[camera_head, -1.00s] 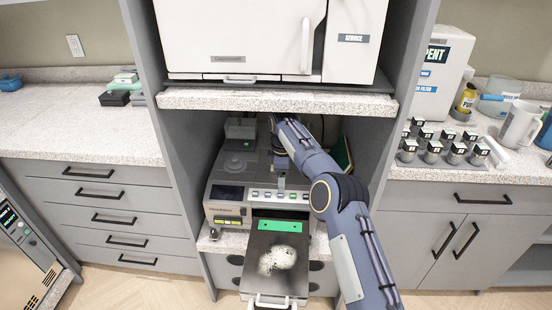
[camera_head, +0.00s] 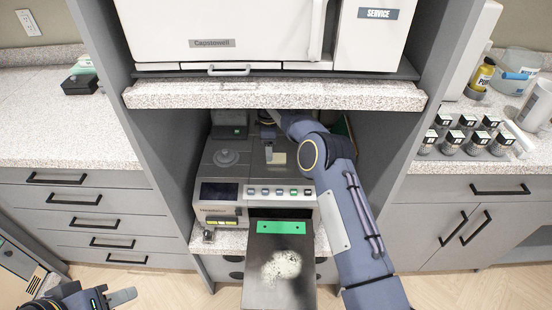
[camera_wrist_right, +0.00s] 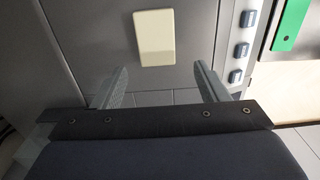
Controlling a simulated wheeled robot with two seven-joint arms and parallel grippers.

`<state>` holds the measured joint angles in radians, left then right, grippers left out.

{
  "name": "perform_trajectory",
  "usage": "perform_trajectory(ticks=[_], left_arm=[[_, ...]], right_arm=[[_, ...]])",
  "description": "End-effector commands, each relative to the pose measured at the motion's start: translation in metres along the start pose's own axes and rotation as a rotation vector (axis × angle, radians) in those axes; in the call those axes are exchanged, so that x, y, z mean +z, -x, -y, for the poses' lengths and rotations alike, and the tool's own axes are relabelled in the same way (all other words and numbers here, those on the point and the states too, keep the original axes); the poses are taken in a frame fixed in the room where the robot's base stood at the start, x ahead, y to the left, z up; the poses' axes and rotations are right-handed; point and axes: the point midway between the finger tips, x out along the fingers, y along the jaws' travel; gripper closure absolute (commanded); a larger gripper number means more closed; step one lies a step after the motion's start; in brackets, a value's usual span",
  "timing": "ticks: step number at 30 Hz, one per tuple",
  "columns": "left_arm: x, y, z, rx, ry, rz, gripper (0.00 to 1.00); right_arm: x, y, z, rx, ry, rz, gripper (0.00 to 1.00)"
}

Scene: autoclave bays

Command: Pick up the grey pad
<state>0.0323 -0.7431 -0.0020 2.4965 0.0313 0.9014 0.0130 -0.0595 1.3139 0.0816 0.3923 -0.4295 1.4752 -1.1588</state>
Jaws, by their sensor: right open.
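A pale, cream-looking rectangular pad (camera_head: 278,158) lies flat on top of the grey bench machine. It is the nearest match to the grey pad, though I cannot tell its true colour. In the right wrist view the pad (camera_wrist_right: 154,38) lies just beyond the fingertips, roughly centred between them. My right gripper (camera_wrist_right: 161,78) is open and empty, with a gap to the pad. In the head view its arm reaches into the bay and partly hides the machine. My left gripper (camera_head: 118,298) is at the bottom left edge, partly cut off.
The machine (camera_head: 222,188) stands under a speckled shelf (camera_head: 275,96) between grey side walls. Its dark tray (camera_head: 262,290) with a pale patch and green strip (camera_head: 281,227) sticks out in front. Several small jars (camera_head: 467,137) stand on the right counter. Dark and green items (camera_head: 80,82) lie on the left counter.

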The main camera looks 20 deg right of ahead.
Motion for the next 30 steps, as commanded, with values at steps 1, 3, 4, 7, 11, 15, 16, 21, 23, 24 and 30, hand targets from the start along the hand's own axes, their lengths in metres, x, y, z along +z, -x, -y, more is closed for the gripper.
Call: perform_trajectory(ticks=[1, 3, 4, 7, 11, 15, 16, 21, 23, 24, 30], left_arm=[[-0.001, 0.001, -0.001, 0.0, 0.0, 0.0, 0.64], [-0.002, 0.003, -0.001, 0.0, 0.0, 0.0, 0.64], [-0.002, 0.003, -0.002, 0.0, 0.0, 0.0, 0.64], [-0.002, 0.004, -0.002, 0.0, 0.0, 0.0, 0.64], [-0.002, 0.004, -0.002, 0.0, 0.0, 0.0, 0.64], [-0.002, 0.004, -0.002, 0.0, 0.0, 0.0, 0.64], [-0.002, 0.004, -0.002, 0.0, 0.0, 0.0, 0.64], [-0.002, 0.004, -0.002, 0.0, 0.0, 0.0, 0.64], [-0.002, 0.004, -0.002, 0.0, 0.0, 0.0, 0.64], [-0.002, 0.004, -0.002, 0.0, 0.0, 0.0, 0.64], [-0.002, 0.004, -0.002, 0.0, 0.0, 0.0, 0.64]], right_arm=[[0.003, -0.009, 0.0, -0.004, 0.0, 0.001, 0.33], [0.006, -0.019, -0.002, -0.004, 0.0, 0.001, 0.33], [0.007, -0.023, -0.003, -0.003, 0.0, 0.001, 0.33], [0.006, -0.036, -0.003, -0.002, 0.0, 0.001, 0.33], [0.006, -0.043, -0.003, -0.001, 0.0, 0.0, 0.33], [0.006, -0.043, -0.003, 0.0, 0.0, 0.0, 0.33], [0.006, -0.043, -0.003, 0.0, 0.0, 0.0, 0.33], [0.006, -0.043, -0.003, 0.0, 0.0, 0.0, 0.52], [0.006, -0.043, -0.003, 0.0, 0.0, 0.0, 0.6], [0.006, -0.043, -0.003, 0.0, 0.0, 0.0, 0.65], [0.006, -0.043, -0.003, 0.0, 0.0, 0.0, 0.8]])
